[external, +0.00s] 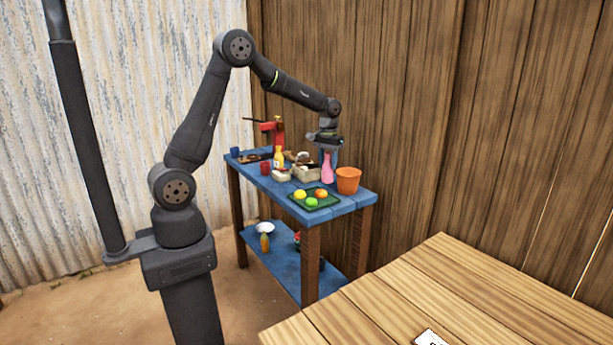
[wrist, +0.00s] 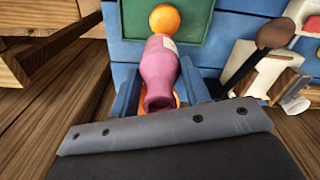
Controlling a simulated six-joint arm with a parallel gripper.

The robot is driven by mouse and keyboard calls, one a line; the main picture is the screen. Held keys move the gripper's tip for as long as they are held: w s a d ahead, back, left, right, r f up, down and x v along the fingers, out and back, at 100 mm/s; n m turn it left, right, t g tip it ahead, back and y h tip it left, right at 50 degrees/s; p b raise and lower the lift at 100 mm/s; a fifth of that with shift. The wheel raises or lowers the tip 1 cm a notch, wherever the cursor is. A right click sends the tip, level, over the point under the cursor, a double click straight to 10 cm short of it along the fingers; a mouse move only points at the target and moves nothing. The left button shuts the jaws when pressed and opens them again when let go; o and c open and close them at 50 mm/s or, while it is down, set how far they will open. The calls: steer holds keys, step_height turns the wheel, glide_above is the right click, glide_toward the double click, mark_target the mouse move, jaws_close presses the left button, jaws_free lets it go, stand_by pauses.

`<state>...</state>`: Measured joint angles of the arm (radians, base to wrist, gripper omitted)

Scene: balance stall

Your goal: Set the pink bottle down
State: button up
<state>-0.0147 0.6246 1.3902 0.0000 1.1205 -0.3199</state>
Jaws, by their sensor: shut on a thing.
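The pink bottle (external: 327,169) is upright below my gripper (external: 326,147) in the external view, just left of the orange bucket. In the wrist view the pink bottle (wrist: 161,68) lies between the two blue-grey fingers of my gripper (wrist: 160,85), which are shut on it. A pale label shows on its side. The bottle's base is over the right part of the blue table (external: 347,206); I cannot tell whether it touches the top.
An orange bucket (external: 348,181) stands close to the bottle's right. A green tray (external: 325,205) with several round fruits is in front. A box (external: 306,175) with utensils, a yellow bottle (external: 278,157) and a red cup (external: 265,168) stand to the left. A wooden wall is behind.

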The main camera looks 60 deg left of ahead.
steer(key=shift+s+d+f, duration=0.2)
steer(key=shift+s+d, duration=0.1)
steer(key=shift+d, duration=0.05)
steer(key=shift+s+d+m, duration=0.1)
steer(key=shift+m, duration=0.5)
steer(key=m, duration=0.6)
step_height(320, 180, up, 17)
steer(key=s+a+n, duration=0.2)
steer(key=a+n, duration=0.4)
steer(key=a, duration=0.4)
steer(key=s+a+n, duration=0.2)
steer(key=a+n, duration=0.4)
steer(key=a, duration=0.4)
steer(key=shift+s+f, duration=0.15)
steer(key=shift+f, duration=11.3)
